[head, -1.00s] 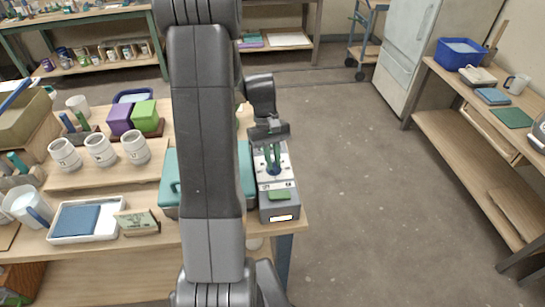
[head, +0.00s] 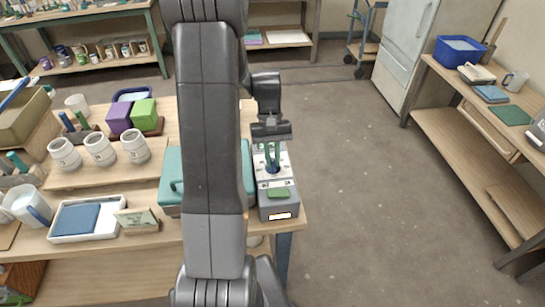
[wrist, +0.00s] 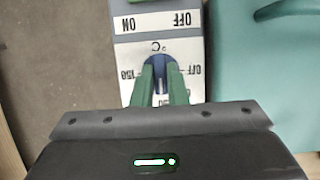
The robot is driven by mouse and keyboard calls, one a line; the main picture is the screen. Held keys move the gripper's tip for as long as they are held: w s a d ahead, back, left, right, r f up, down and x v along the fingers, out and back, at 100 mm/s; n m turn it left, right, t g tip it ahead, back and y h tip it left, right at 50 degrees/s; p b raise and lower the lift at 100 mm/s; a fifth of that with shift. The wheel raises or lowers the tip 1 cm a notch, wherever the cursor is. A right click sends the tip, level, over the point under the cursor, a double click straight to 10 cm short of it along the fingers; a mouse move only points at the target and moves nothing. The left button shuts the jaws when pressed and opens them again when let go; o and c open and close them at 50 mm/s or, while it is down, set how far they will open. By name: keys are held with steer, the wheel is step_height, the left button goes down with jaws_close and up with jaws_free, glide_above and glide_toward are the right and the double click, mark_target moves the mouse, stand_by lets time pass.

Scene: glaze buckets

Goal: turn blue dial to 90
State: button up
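The blue dial (wrist: 157,62) sits on a white panel marked °C in the wrist view, where the lettering is upside down. "150" shows at its left and "OFF" at its right. In the head view the dial (head: 272,169) is on the grey control box at the table's right end. My gripper (wrist: 160,68) points down at the dial, its two green fingers on either side of it. The fingers hide part of the dial, and I cannot tell whether they touch it. My gripper also shows in the head view (head: 272,166).
A teal case (head: 172,180) stands close to the left of the box. Mugs and a tray (head: 60,238) are further left. Open floor lies right of the table.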

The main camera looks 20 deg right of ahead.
steer(key=o, duration=0.4)
steer(key=shift+o, duration=0.2)
steer(key=shift+r, duration=0.1)
steer(key=v, duration=1.3)
steer(key=shift+r+b, duration=0.35)
steer(key=shift+d+f, duration=0.1)
steer(key=shift+f, duration=0.05)
steer(key=x, duration=1.3)
steer(key=shift+f+p, duration=0.25)
steer(key=shift+p, duration=0.1)
